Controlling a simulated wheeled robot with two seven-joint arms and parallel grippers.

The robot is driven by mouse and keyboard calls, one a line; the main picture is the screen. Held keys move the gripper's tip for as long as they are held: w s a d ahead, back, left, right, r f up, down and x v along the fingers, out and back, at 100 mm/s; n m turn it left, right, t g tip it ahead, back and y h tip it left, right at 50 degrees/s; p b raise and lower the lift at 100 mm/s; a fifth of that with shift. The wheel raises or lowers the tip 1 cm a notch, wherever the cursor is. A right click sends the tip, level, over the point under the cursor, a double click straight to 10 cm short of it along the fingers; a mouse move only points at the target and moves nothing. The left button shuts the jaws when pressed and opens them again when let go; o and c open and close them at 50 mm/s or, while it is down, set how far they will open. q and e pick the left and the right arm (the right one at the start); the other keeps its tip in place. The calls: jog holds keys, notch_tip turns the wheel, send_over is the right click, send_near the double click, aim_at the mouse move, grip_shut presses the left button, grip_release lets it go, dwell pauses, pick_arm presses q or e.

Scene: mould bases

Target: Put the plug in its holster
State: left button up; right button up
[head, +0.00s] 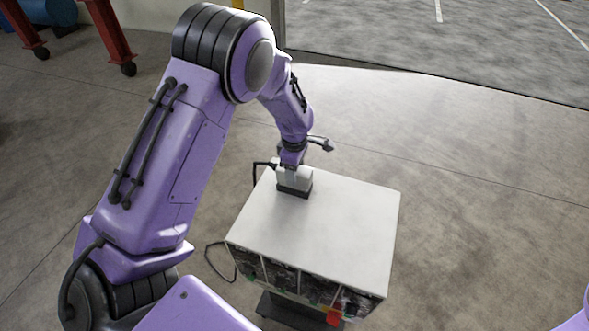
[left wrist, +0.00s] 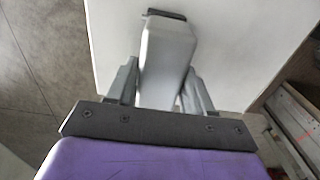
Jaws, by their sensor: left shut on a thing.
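The plug is a pale grey block (left wrist: 168,58) between the two fingers of my left gripper (left wrist: 160,85) in the left wrist view. In the head view the left gripper (head: 292,168) points down over the far left part of a white-topped box, shut on the plug. A dark block (head: 295,190), which looks like the holster, sits on the box top directly below the gripper. The plug's lower end meets or overlaps this block in the picture; I cannot tell how deep it sits. My right gripper is out of view.
The white box top (head: 335,225) is otherwise clear. A black cable (head: 254,180) runs down the box's left side and loops near the floor (head: 218,262). The box front has dark panels and a red part (head: 334,316). Red legs (head: 112,35) stand at the back left.

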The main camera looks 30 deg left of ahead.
pick_arm(q)
jog(key=shift+f, duration=0.3)
jog(key=shift+f, duration=0.25)
jog(key=o, duration=1.5)
jog(key=shift+c, duration=0.2)
notch_tip(320, 180, up, 11)
jog(key=shift+f+b, duration=0.2)
jog(key=shift+b, duration=0.95)
jog(key=shift+f, duration=0.1)
